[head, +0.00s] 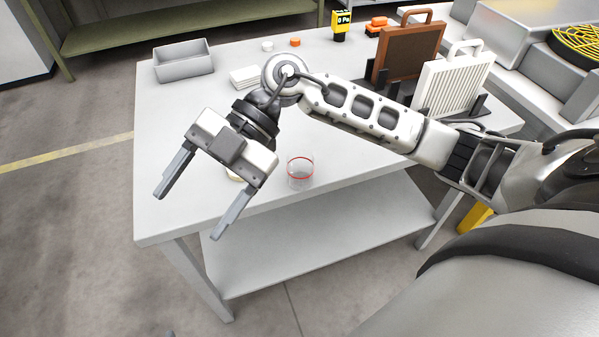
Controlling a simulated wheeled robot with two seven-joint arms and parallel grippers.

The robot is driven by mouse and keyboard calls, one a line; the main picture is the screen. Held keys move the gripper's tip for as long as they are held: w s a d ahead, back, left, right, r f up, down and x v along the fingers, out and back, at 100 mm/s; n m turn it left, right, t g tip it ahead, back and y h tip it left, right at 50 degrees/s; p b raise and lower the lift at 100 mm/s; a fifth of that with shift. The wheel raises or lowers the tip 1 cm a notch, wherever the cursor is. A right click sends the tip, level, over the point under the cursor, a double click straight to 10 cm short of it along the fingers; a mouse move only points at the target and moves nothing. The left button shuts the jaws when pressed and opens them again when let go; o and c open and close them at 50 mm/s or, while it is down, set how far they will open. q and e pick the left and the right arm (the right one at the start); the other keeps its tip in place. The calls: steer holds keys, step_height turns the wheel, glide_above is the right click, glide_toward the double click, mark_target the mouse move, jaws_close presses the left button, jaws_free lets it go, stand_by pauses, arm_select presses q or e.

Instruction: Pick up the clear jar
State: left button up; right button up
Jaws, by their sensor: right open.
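The clear jar (300,173) stands upright on the white table (340,215), near its front edge. It is see-through with a red ring around its upper part. My right gripper (192,214) is open and empty. It hangs to the left of the jar, over the table's front left part, with its fingers pointing down and towards the front left. The gripper and the jar are apart. My left gripper does not show clearly enough to place; only a small dark tip is at the bottom edge.
A grey bin (184,68) and a white stack (245,77) stand at the back left. Small orange and white pieces and a yellow gauge (341,25) are at the back. A brown panel (409,52) and a white ribbed panel (452,86) stand in a dark rack at the right. A pale item is partly hidden behind my gripper.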

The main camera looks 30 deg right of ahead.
steer(key=w+d+m+t+h, duration=0.2)
steer(key=w+d+m+h, duration=0.25)
steer(key=d+h, duration=0.55)
steer(key=r+m+t+h, duration=0.1)
steer(key=r+m+h, duration=0.1)
steer(key=m, duration=0.1)
glide_above(300, 150)
steer(key=s+a, duration=0.2)
steer(key=f, duration=1)
steer(key=shift+s+d+f, duration=0.1)
steer(key=shift+d+f, duration=0.1)
steer(key=shift+d+f+p, duration=0.15)
steer(key=shift+f+p, duration=0.05)
steer(key=shift+f, duration=1.2)
steer(key=shift+d+f+p, duration=0.1)
steer(key=shift+f+p, duration=0.05)
steer(key=shift+f, duration=1.25)
steer(key=c, duration=1.1)
